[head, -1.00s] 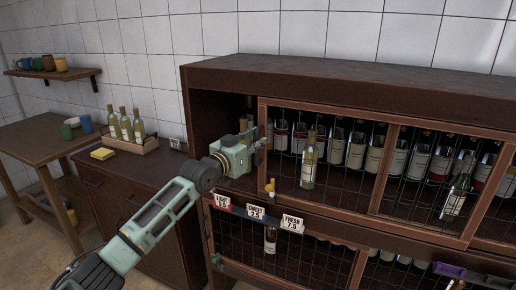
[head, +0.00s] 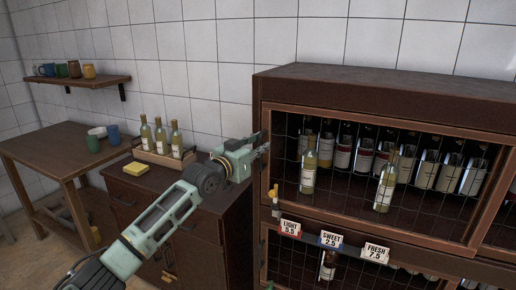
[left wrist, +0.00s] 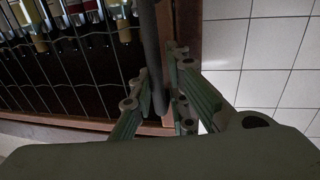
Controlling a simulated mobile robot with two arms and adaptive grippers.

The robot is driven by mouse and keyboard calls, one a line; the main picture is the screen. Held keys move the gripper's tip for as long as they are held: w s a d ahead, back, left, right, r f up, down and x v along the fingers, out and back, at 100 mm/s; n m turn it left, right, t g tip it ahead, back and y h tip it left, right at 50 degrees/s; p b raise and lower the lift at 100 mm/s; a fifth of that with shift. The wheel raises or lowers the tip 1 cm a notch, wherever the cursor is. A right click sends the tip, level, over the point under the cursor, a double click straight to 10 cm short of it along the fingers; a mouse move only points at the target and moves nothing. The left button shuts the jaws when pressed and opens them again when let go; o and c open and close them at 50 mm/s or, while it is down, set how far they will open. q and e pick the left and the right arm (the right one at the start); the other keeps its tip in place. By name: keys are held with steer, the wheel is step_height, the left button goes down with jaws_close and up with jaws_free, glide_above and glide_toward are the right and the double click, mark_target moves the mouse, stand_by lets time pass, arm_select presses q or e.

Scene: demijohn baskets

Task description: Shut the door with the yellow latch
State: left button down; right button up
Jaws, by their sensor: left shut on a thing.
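The wire-mesh door with a brown wooden frame (head: 390,113) covers the upper left of the dark wine cabinet. The small yellow latch (head: 274,192) is at this door's lower left corner. My left gripper (head: 264,148) is at the door's left edge. In the left wrist view, my left gripper (left wrist: 160,108) has its fingers on both sides of a dark upright bar (left wrist: 149,45), apparently the door handle, beside the wooden frame. The door's left edge lies close to the cabinet's left side; the arm partly hides it, and I cannot tell whether a gap remains. My right gripper is out of view.
Price tags (head: 331,239) line the shelf edge below. Left of the cabinet are a low counter (head: 215,205) with a bottle tray (head: 166,160) and yellow sponge (head: 135,168), then a wooden table (head: 60,150) and mug shelf (head: 95,82).

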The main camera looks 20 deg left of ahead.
arm_select(q)
steer(key=c, duration=2.1)
jaws_free()
steer(key=shift+d+f, duration=0.1)
steer(key=shift+d, duration=0.05)
steer(key=o, duration=0.3)
steer(key=shift+s+d, duration=0.1)
steer(key=shift+d, duration=0.2)
steer(key=shift+a, duration=0.25)
steer(key=v, duration=1.2)
